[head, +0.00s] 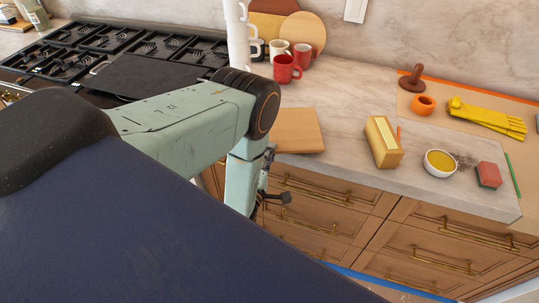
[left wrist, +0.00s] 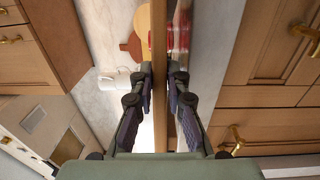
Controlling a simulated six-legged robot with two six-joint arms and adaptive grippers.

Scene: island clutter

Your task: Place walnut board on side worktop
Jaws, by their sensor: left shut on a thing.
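The walnut board (head: 297,131) is a flat, light-brown rectangular slab. It is level over the front edge of the pale worktop (head: 345,110), to the right of the stove. My left gripper (left wrist: 160,82) is shut on the board (left wrist: 158,35), which shows edge-on between its fingers in the left wrist view. A red mug shows past the board's underside there, so the board seems held a little above the worktop. In the head view my left arm hides most of the gripper. My right gripper is not in view.
Red mugs (head: 286,69) and a round board (head: 303,33) stand behind the held board. Worktop between mugs and tan block is clear. Drawers (head: 320,195) lie below.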

